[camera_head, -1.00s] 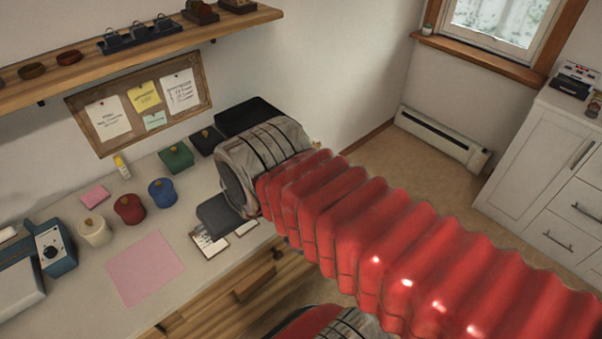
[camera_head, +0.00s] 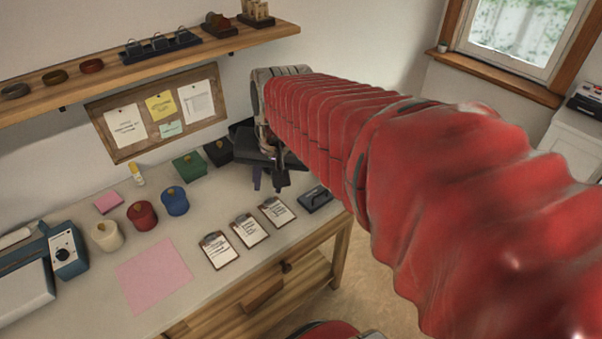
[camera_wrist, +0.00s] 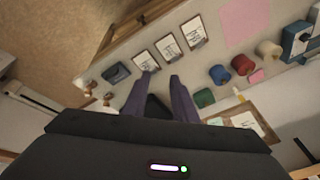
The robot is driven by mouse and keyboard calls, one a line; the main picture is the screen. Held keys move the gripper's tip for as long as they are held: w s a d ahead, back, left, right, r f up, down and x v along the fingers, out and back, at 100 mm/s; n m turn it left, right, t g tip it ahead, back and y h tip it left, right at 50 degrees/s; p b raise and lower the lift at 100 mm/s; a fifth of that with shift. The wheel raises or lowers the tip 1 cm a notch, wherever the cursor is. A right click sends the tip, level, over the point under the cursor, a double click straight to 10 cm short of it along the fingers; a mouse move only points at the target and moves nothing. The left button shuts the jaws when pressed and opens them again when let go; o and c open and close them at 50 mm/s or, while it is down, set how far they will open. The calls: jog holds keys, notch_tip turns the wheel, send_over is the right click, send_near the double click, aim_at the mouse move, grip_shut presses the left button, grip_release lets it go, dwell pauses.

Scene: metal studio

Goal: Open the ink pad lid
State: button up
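A flat dark case (camera_head: 316,197), which looks like the ink pad, lies at the right end of the table beside the clipboards. It also shows in the wrist view (camera_wrist: 116,73), to the left of my fingers. I cannot tell clearly how its lid sits. My gripper (camera_head: 269,182) hangs above the back right of the table, to the left of and behind the case, with its fingers pointing down. In the wrist view my two fingers (camera_wrist: 161,82) are apart with a gap between them. A black box (camera_head: 218,152) with a gold knob stands nearby, and dark material shows between the fingers.
Several clipboards (camera_head: 248,229) lie along the table's front. Green (camera_head: 189,166), blue (camera_head: 174,201), red (camera_head: 142,215) and cream (camera_head: 106,236) containers stand left. A pink sheet (camera_head: 153,275) lies flat. A shelf (camera_head: 150,66) and cork board (camera_head: 157,125) are on the wall behind.

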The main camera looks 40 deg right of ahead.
jog(key=w+d+f+m+g, duration=0.1)
jog(key=w+d+f+m, duration=0.1)
jog(key=d, duration=0.3)
jog(key=w+d+f+m, duration=0.1)
jog(key=w+d+m, duration=0.1)
jog(key=d+m, duration=0.15)
jog(key=m, duration=0.5)
send_over(318, 195)
jog(key=s, duration=0.3)
notch_tip(318, 195, down, 5)
jog(key=shift+f+g+y, duration=0.15)
jog(key=shift+g+y, duration=0.15)
jog(key=shift+g, duration=0.1)
jog(key=w+f, duration=0.1)
jog(key=f, duration=0.8)
jog(key=w+f, duration=0.1)
jog(key=f, duration=0.3)
jog(key=shift+w+f, duration=0.3)
jog(key=shift+c, duration=0.4)
grip_shut()
